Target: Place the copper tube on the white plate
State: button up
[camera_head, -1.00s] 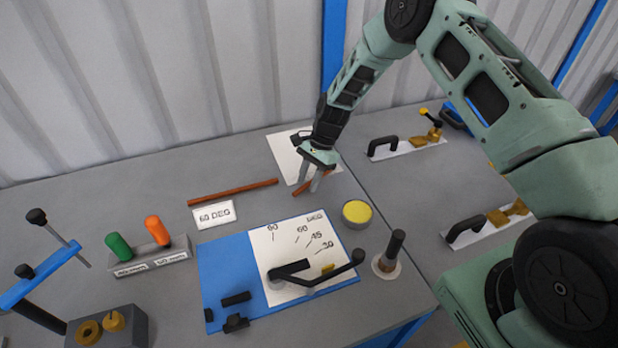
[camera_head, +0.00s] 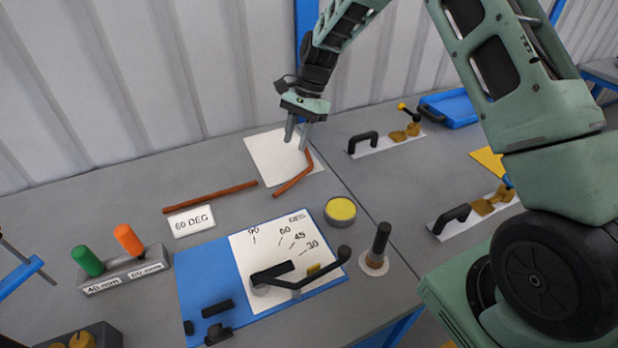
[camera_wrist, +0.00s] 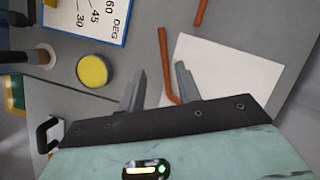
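A bent copper tube (camera_head: 293,178) lies at the near edge of the white plate (camera_head: 268,150). Its bent end reaches over the plate, and its long leg runs along and partly past the edge. The wrist view also shows the tube (camera_wrist: 164,62) beside and over the edge of the plate (camera_wrist: 225,75). My gripper (camera_head: 296,144) is above the plate and the tube's bent end. In the wrist view my gripper (camera_wrist: 160,82) has its fingers apart, with the tube seen between them and nothing held. The far end of the bend is partly hidden by the gripper body in that view.
A straight copper tube (camera_head: 210,197) lies left, behind the "60 DEG" card (camera_head: 191,221). A yellow-topped round tin (camera_head: 340,211), a blue bending board (camera_head: 205,275) and a dark upright handle (camera_head: 379,243) stand nearer. Toggle clamps (camera_head: 385,143) are right.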

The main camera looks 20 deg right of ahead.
jog(key=s+a+r+n+h, duration=0.1)
jog(key=s+a+r+n, duration=0.45)
jog(key=s, duration=0.25)
jog(key=s+a+r+n+h, duration=0.1)
jog(key=s+a+r+n, duration=0.35)
jog(key=s+a, duration=0.35)
jog(key=s+d+r+n+t+h, duration=0.1)
jog(key=s+n, duration=0.9)
jog(key=s, duration=1)
jog(key=shift+s+d+r+t+h, duration=0.4)
jog(key=shift+d, duration=0.15)
